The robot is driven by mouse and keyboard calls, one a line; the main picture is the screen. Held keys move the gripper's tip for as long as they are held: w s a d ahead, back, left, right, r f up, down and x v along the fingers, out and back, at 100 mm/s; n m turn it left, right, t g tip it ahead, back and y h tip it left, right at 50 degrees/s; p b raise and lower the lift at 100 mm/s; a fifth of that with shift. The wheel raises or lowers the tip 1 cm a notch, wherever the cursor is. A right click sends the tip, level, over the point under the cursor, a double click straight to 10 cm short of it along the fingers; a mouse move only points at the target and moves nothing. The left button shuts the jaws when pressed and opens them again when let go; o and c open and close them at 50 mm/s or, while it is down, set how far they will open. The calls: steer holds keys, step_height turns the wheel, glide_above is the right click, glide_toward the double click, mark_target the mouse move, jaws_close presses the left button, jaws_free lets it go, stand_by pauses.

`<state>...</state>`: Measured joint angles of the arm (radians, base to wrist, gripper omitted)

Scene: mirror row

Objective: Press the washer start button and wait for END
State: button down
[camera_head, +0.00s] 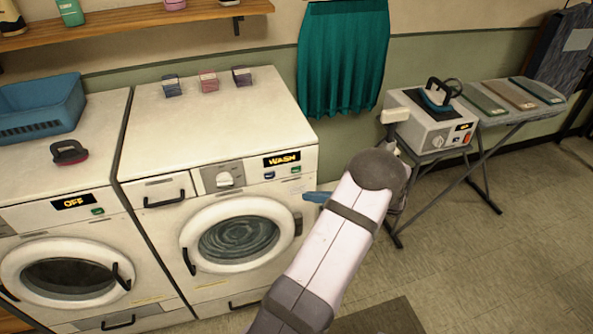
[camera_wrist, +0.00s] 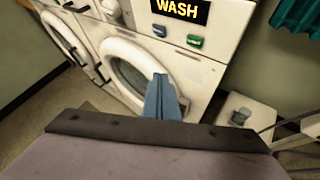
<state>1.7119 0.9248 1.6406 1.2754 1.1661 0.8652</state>
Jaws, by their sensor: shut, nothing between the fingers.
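The washer (camera_head: 268,123) stands in the middle of the head view, and its display (camera_head: 281,159) reads WASH. Its round door (camera_head: 240,236) is closed, with swirling contents behind the glass. Below the display are a blue button (camera_head: 269,175) and a green button (camera_head: 296,170). The wrist view shows the display (camera_wrist: 181,9), the blue button (camera_wrist: 159,30) and the green button (camera_wrist: 195,41) too. My gripper (camera_head: 312,197) is shut and empty, in front of the washer below the buttons and apart from them. Its blue fingers (camera_wrist: 162,98) overlap the door in the wrist view.
A second machine (camera_head: 72,224) on the left reads OFF and carries a blue basket (camera_head: 42,107) and a brush (camera_head: 69,152). An ironing board (camera_head: 511,112) with an iron (camera_head: 437,98) on its station (camera_head: 425,122) stands at the right. A shelf (camera_head: 130,22) hangs above.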

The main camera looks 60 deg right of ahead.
steer(key=s+a+p, duration=0.1)
steer(key=s+a, duration=0.3)
steer(key=shift+s+a, duration=0.25)
stand_by(0.4)
stand_by(0.4)
